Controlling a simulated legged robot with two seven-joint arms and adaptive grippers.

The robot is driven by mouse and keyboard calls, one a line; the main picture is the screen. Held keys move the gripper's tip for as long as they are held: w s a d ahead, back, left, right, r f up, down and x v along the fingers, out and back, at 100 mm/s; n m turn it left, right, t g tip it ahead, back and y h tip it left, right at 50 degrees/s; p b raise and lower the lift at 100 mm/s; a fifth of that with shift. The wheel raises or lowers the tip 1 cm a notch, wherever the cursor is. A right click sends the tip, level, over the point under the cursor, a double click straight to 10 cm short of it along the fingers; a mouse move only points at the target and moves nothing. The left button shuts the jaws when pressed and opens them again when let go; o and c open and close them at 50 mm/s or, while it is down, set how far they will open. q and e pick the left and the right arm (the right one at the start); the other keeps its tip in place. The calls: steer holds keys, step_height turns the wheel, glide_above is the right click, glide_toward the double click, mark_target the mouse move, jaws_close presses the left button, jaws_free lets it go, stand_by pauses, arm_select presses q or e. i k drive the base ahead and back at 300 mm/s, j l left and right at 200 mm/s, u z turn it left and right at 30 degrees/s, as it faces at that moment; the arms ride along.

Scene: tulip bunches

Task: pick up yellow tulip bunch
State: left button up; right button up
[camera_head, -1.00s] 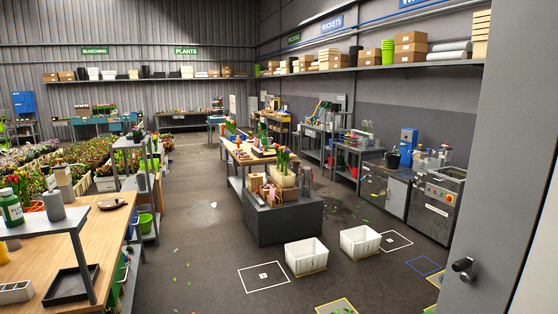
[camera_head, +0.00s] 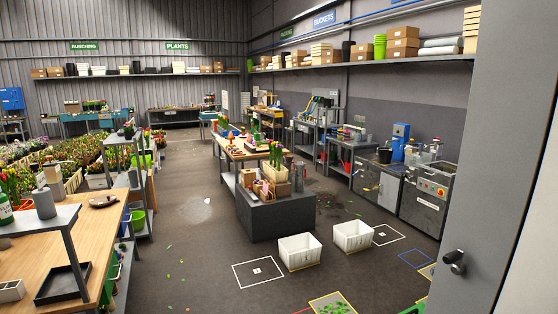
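I cannot make out a clearly yellow tulip bunch from this distance. Tulips with reddish heads and green stems (camera_head: 276,153) stand upright in a wooden box (camera_head: 276,173) on the grey block at the near end of the central bench. More tulips and flowers fill the beds at the left (camera_head: 75,160), with mixed colours too small to separate. Some red tulips (camera_head: 12,183) stand by the left workbench. Neither of my grippers shows in the view.
The wooden workbench (camera_head: 100,235) with a black tray (camera_head: 63,283) is at left. Two white crates (camera_head: 298,251) (camera_head: 353,236) stand on the floor before the grey block (camera_head: 275,220). A grey door (camera_head: 490,170) edges the right. Open floor with scattered leaves lies between.

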mark_target(273, 144)
steer(key=i+j+u, duration=0.25)
steer(key=i, duration=0.3)
steer(key=i+u, duration=0.25)
steer(key=i, duration=4.7)
steer(key=i+j+z, duration=0.1)
steer(key=i+z, duration=0.3)
steer(key=i+j+z, duration=1.25)
